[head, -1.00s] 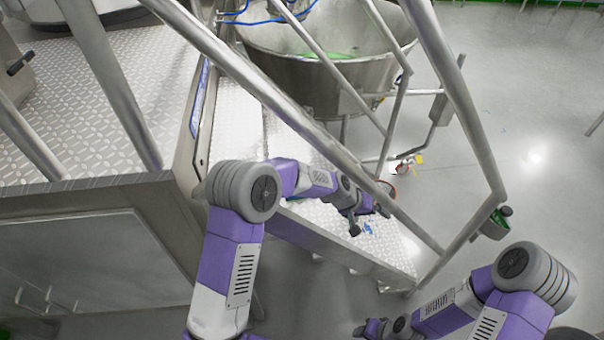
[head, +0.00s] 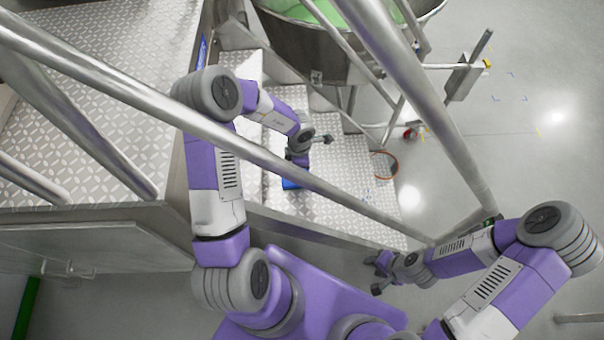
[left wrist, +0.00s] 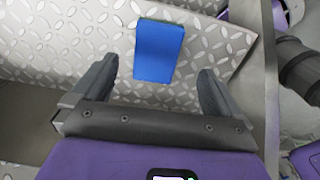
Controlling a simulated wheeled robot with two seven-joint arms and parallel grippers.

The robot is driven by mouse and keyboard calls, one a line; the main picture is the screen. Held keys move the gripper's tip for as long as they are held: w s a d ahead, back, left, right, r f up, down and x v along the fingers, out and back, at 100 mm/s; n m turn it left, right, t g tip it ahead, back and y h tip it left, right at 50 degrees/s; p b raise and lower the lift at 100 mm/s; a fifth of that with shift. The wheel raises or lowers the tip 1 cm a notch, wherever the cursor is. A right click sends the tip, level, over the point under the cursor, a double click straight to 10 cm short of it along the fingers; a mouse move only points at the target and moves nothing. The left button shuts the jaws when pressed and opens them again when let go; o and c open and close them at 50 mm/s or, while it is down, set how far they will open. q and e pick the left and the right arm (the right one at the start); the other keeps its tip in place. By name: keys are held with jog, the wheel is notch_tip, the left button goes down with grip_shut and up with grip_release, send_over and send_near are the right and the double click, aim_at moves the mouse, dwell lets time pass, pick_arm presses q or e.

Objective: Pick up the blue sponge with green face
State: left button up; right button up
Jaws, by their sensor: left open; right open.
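The blue sponge (left wrist: 158,52) lies on a diamond-plate metal step in the left wrist view, with a thin green strip along its far edge. My left gripper (left wrist: 158,80) is open, and the sponge shows ahead of its fingertips, roughly centred between them and not gripped. In the head view the sponge (head: 290,184) is a small blue patch partly hidden by the left gripper (head: 312,145) and a rail. My right gripper (head: 376,274) is open and empty, low and beside the stairs.
Metal stairs (head: 335,190) with a slanting handrail (head: 270,160) lie between my arms. A brown ring (head: 384,166) is at the stair's right edge. A large steel bowl (head: 300,38) with green contents stands at the back. Open grey floor (head: 530,140) is at the right.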

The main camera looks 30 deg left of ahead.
pick_arm(q)
jog(key=f, duration=0.2)
jog(key=f+b, duration=0.1)
jog(key=f, duration=0.4)
jog(key=shift+a+f+b, duration=0.25)
jog(key=shift+a+b, duration=0.1)
jog(key=shift+b, duration=0.05)
jog(key=c, duration=1)
notch_tip(320, 180, up, 10)
jog(key=p, duration=0.2)
jog(key=shift+r+p, duration=0.1)
jog(key=shift+p, duration=0.2)
jog(key=shift+c, duration=0.2)
jog(key=o, duration=0.5)
jog(key=shift+c, duration=0.2)
jog(key=c, duration=0.4)
